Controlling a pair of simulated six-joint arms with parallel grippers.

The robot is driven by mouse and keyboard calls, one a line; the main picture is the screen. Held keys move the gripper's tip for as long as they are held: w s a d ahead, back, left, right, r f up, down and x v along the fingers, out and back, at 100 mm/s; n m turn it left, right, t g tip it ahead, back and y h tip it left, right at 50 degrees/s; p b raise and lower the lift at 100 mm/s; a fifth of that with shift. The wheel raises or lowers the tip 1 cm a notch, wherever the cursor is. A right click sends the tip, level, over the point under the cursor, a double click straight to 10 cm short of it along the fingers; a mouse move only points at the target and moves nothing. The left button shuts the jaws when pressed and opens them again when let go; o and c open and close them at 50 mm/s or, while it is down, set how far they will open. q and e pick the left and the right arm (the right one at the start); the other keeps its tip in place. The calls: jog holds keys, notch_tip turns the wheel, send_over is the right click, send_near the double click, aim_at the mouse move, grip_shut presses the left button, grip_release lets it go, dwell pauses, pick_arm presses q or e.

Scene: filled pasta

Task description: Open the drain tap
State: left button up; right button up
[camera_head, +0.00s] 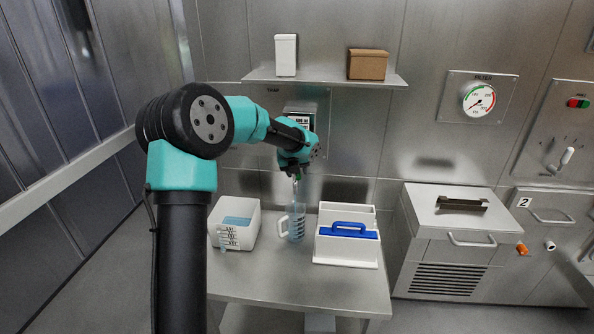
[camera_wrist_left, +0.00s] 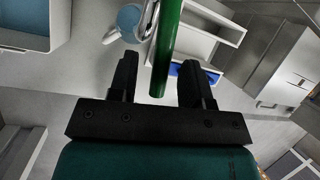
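A tap with a green handle (camera_wrist_left: 166,45) shows in the left wrist view, beside a shiny metal pipe (camera_wrist_left: 152,20). In the head view only a small green part (camera_head: 297,178) shows below my left gripper (camera_head: 291,172). In the wrist view my left gripper (camera_wrist_left: 160,66) is open, with its two fingers on either side of the green handle and gaps visible on both sides. A clear measuring jug (camera_head: 296,222) with bluish contents stands on the table below. My right gripper is not in view.
A white container (camera_head: 247,231) with blue contents stands left of the jug, and a white caddy (camera_head: 345,256) with a blue handle stands right. A wall shelf (camera_head: 330,78) is above my arm. A metal cabinet (camera_head: 455,215) and an orange-handled fitting (camera_head: 521,249) are at right.

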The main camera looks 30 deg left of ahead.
pick_arm(q)
jog(key=v, duration=1.7)
jog(key=shift+r, duration=0.25)
